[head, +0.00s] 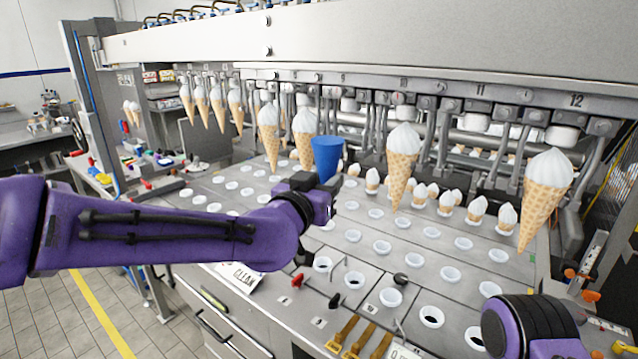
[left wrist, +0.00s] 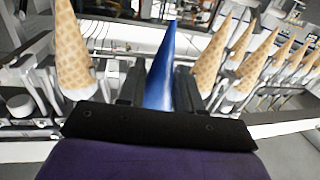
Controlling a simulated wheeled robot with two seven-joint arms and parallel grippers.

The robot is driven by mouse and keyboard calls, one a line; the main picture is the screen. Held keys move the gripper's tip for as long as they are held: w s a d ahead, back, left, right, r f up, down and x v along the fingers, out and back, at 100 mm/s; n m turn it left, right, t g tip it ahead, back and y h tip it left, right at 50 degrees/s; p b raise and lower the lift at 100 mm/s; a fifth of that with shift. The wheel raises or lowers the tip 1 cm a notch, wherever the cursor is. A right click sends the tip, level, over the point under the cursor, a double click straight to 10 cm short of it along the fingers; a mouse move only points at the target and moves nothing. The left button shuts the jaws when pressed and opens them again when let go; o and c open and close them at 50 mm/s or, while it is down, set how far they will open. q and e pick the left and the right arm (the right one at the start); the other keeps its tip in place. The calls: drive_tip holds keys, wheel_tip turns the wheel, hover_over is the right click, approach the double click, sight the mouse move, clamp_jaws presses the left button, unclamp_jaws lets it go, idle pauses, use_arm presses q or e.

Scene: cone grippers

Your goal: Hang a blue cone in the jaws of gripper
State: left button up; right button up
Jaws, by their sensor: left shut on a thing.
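My left gripper (head: 322,190) is shut on a blue cone (head: 327,157) and holds it above the machine deck, wide end up. In the left wrist view, the blue cone (left wrist: 163,72) stands between the two fingers of my left gripper (left wrist: 158,85). A row of metal machine grippers (head: 372,130) hangs under the numbered rail. Several hold white-topped waffle cones, such as one (head: 403,160) right of the blue cone and one (head: 304,140) left of it. Between these two, no waffle cone hangs. The blue cone shows apart from the rail. My right gripper is out of view.
A large waffle cone (head: 545,190) hangs near number 12. The deck (head: 370,215) has rows of round white-rimmed holes, and small cones (head: 478,208) stand at its back. Brass handles (head: 350,335) and a CLEAN sign (head: 243,277) are at the front. My right arm shows at bottom right.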

use_arm(q)
drive_tip(key=shift+w, duration=0.1)
idle(0.5)
drive_tip(key=shift+d+p+x, duration=0.15)
drive_tip(key=shift+p+x, duration=0.2)
drive_tip(key=shift+x, duration=0.45)
drive_tip(key=shift+d+p+x, duration=0.15)
drive_tip(key=shift+p+x, duration=0.15)
drive_tip(key=shift+x, duration=0.55)
drive_tip(key=shift+w+d+p, duration=0.9)
drive_tip(key=shift+w+d, duration=0.3)
drive_tip(key=shift+w, duration=0.25)
drive_tip(key=shift+f+b, duration=0.4)
drive_tip(key=shift+f, duration=0.25)
idle(0.3)
drive_tip(key=o, duration=1.3)
